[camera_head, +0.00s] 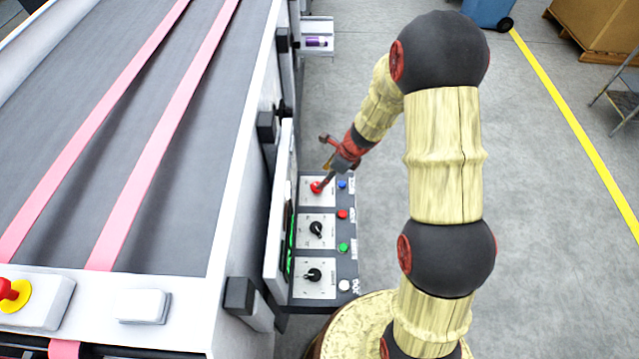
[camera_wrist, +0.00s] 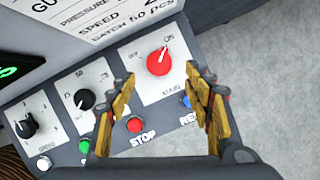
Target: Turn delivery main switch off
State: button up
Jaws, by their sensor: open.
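The main switch is a red rotary knob on a white plate. It shows in the wrist view (camera_wrist: 159,62) beyond and between my fingertips, with its white pointer toward the upper right, near the "ON" mark. In the head view the red knob (camera_head: 316,187) sits at the far end of the control panel (camera_head: 328,282), beside my fingers. My gripper (camera_wrist: 160,82) is open with nothing between its fingers; it also shows in the head view (camera_head: 325,165). Whether a finger touches the knob is unclear.
Two black knobs (camera_head: 316,229) (camera_head: 313,275) sit nearer on the panel. Blue, red, green and white buttons line its right edge, including the red STOP button (camera_wrist: 135,125).

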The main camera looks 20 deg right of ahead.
jog(key=x, duration=0.6)
jog(key=shift+a+f+b, duration=0.15)
jog(key=shift+f+b, duration=0.15)
jog(key=shift+b, duration=0.1)
jog(key=shift+c, duration=0.8)
jog(key=c, duration=0.9)
jog(key=shift+c, duration=0.3)
